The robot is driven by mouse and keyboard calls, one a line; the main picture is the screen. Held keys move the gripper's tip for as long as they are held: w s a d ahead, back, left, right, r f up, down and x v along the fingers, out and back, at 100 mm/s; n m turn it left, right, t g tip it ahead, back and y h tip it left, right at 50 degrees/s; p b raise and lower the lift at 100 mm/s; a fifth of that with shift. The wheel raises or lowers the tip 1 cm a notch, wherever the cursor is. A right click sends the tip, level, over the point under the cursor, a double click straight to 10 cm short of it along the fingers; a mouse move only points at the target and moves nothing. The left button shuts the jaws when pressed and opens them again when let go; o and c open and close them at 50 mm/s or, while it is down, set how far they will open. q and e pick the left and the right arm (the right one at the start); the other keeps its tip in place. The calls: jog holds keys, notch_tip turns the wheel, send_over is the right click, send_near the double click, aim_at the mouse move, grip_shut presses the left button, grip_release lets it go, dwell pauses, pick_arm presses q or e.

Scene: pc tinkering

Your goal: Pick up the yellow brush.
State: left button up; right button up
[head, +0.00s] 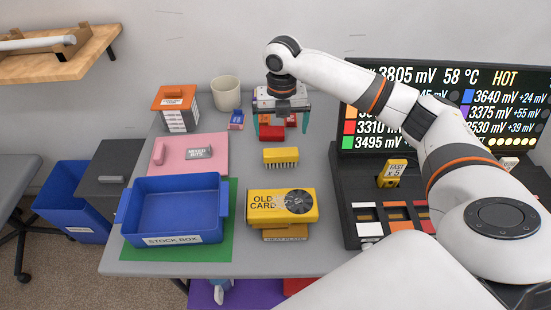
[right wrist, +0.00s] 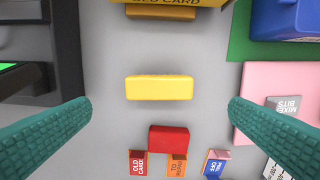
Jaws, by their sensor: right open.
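The yellow brush (head: 281,156) lies on the grey table with its dark bristles facing the front. In the right wrist view the brush (right wrist: 160,87) shows its plain yellow top, lying crosswise between the fingers. My right gripper (head: 281,128) is open, with its teal fingers pointing down, above the table and behind the brush in the head view. In the right wrist view my right gripper (right wrist: 160,104) has one finger well to each side of the brush, touching neither end. My left gripper is not in view.
A red block (head: 271,132) sits behind the brush, with small labelled cards near it. The yellow old card box (head: 262,205) stands in front. The blue stock box (head: 174,229) and pink mat (head: 215,168) are to the left. A black console (head: 357,212) stands right.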

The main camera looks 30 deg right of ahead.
aim_at(281, 152)
jog(key=f, duration=0.7)
jog(key=shift+w+f, duration=0.2)
jog(key=shift+f, duration=0.1)
notch_tip(281, 152, down, 5)
jog(key=shift+s+d, duration=0.1)
jog(key=c, duration=0.7)
